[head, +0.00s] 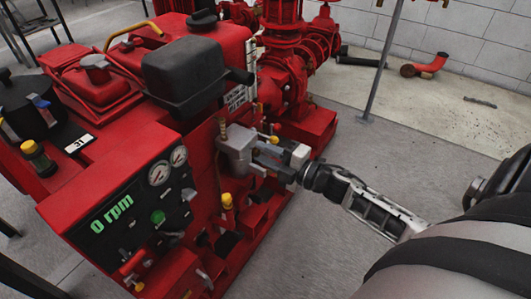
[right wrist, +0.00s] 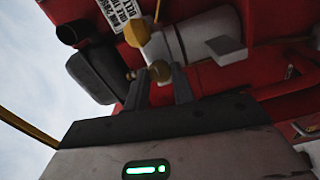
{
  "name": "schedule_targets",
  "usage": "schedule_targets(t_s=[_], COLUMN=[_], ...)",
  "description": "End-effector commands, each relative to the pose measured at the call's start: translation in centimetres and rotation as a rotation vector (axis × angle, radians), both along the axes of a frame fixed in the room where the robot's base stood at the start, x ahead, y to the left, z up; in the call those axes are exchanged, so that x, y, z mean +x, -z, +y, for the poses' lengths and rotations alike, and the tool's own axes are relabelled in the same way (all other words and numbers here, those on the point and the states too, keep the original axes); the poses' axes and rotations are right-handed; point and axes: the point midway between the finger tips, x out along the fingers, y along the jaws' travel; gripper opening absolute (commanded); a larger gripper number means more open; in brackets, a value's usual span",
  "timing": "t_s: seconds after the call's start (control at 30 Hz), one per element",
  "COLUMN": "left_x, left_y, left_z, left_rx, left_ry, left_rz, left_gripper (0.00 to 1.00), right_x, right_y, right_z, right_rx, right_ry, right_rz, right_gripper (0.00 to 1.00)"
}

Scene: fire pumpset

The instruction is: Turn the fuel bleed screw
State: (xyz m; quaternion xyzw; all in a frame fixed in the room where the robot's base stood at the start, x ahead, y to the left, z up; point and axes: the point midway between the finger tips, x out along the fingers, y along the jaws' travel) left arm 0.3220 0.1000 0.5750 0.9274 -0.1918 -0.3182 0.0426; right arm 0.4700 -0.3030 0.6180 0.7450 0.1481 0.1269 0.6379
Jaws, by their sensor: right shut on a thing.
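My right gripper (head: 268,157) reaches in from the right to the grey fuel filter housing (head: 236,150) on the side of the red pumpset. In the right wrist view, the two dark fingers (right wrist: 160,82) stand on either side of a small brass-coloured screw head (right wrist: 159,72), which I take to be the fuel bleed screw. The gripper is shut on it. Its threads and the exact finger contact are hidden. A larger yellow-brown knob (right wrist: 137,33) sits on the pale housing (right wrist: 190,42) just beyond. My left gripper is not in view.
A black box-shaped part (head: 190,72) overhangs near the housing. The control panel (head: 135,210) with gauges and a green "0 rpm" display is at the lower left. Red pump pipework (head: 285,60) stands behind. Grey floor (head: 400,150) to the right is open around a thin post (head: 382,60).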

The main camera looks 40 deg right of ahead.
Motion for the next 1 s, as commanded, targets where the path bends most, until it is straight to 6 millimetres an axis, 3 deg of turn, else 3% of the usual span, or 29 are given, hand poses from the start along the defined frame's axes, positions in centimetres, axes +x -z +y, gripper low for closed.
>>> schedule_targets(t_s=[0.77,0.8,0.83,1.0], left_x=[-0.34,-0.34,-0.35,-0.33], left_y=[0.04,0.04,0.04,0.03], left_z=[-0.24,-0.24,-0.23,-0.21], left_rx=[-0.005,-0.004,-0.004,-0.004], left_ry=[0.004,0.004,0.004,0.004], left_rz=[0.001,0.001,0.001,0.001], left_gripper=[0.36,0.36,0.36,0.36], right_x=[-0.13,-0.13,-0.12,-0.07], right_y=[0.2,0.2,0.2,0.13], right_z=[-0.01,-0.01,0.0,-0.01], right_rx=[-0.102,-0.102,-0.102,-0.102], right_ry=[-0.001,-0.001,-0.001,0.0], right_rz=[-0.038,-0.038,-0.038,-0.039], right_gripper=[0.02,0.28,0.34,0.34])
